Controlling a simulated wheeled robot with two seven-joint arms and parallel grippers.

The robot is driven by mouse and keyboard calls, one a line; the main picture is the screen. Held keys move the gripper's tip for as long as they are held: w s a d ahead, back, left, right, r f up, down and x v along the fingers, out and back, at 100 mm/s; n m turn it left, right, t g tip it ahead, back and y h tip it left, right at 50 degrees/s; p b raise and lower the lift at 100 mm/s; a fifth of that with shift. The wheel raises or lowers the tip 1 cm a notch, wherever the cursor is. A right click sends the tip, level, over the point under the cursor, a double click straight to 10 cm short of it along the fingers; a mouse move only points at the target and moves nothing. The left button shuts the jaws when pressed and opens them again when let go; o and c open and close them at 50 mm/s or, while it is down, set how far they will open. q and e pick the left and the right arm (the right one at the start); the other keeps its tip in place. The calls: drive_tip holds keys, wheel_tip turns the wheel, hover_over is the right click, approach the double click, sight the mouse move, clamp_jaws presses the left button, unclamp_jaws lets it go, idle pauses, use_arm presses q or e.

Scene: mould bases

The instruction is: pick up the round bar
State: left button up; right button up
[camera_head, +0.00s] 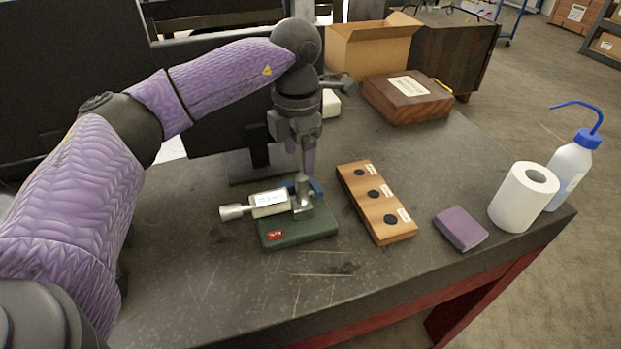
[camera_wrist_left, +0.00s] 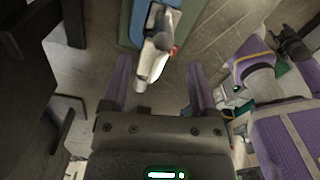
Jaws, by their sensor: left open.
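I cannot tell for sure which part is the round bar. My left gripper (camera_head: 306,166) points down just behind and above the gauge's right end, apart from the table. In the left wrist view its two purple fingers (camera_wrist_left: 158,75) are spread and empty, with a pale metal cylinder (camera_wrist_left: 151,62) below and beyond them. My right gripper is not seen.
A wooden block (camera_head: 373,192) with several labels and black round spots lies right of the gauge. Further right are a purple block (camera_head: 461,228), a paper roll (camera_head: 519,200) and a wash bottle (camera_head: 571,170). A brown wooden case (camera_head: 407,100) is behind. The front table is clear.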

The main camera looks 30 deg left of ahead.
sight(302, 177)
use_arm(q)
drive_tip(key=f, duration=0.3)
drive_tip(key=f+b, duration=0.1)
drive_tip(key=f, duration=0.2)
drive_tip(key=shift+d+f, duration=0.2)
drive_tip(key=shift+f, duration=0.2)
clamp_jaws()
